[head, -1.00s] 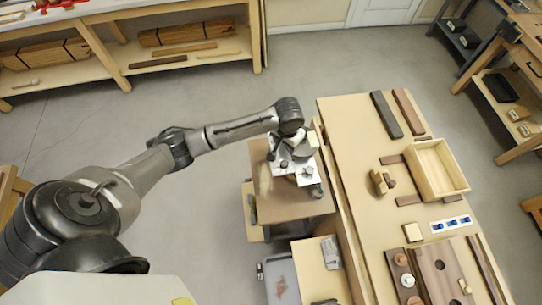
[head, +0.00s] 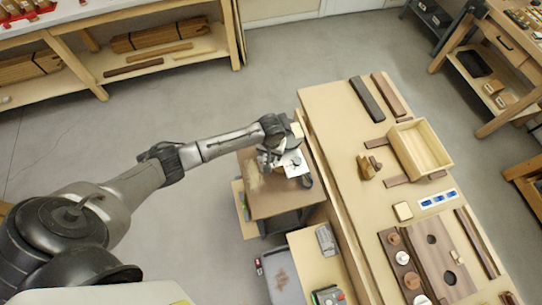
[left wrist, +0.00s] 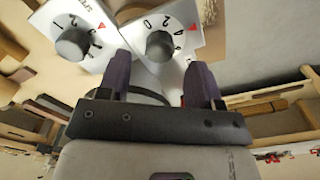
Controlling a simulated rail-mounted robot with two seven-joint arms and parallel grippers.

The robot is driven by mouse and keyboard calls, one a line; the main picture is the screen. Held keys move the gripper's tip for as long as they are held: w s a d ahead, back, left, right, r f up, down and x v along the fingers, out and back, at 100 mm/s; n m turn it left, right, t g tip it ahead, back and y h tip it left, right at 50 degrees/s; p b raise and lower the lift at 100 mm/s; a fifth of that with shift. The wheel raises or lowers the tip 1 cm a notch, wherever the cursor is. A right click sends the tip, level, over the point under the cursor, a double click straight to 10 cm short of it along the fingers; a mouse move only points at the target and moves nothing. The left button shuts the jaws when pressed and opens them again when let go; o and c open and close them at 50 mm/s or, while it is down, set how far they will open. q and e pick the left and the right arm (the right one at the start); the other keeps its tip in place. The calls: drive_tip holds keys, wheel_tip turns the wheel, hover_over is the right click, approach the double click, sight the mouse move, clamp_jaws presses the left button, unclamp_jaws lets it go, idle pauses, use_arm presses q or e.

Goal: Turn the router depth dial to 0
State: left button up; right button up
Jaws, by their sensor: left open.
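The white dial panel (head: 296,164) sits on a small brown-topped cart beside the bench. In the left wrist view, two white dial plates with dark round knobs show. The right plate's knob (left wrist: 159,46) has the numbers 0, 2 and 4 around it, and its red triangle looks nearest the 4. The left plate's knob (left wrist: 73,44) has 1, 2 and 3, and a partly cut label. My left gripper (head: 270,158) is at the panel's left side; its fingers (left wrist: 161,80) are open, with the right knob beyond the gap. Contact cannot be told. My right gripper is not in view.
The cart top (head: 272,198) is bare in front. The long bench (head: 345,165) stands close on the right, with an open wooden box (head: 447,170) and several wood pieces. A lower shelf (head: 312,268) and a grey bin (head: 281,279) are nearer me.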

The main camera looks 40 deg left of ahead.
use_arm(q)
drive_tip(key=shift+f, duration=1.75)
drive_tip(key=shift+c, duration=0.2)
drive_tip(key=c, duration=0.9)
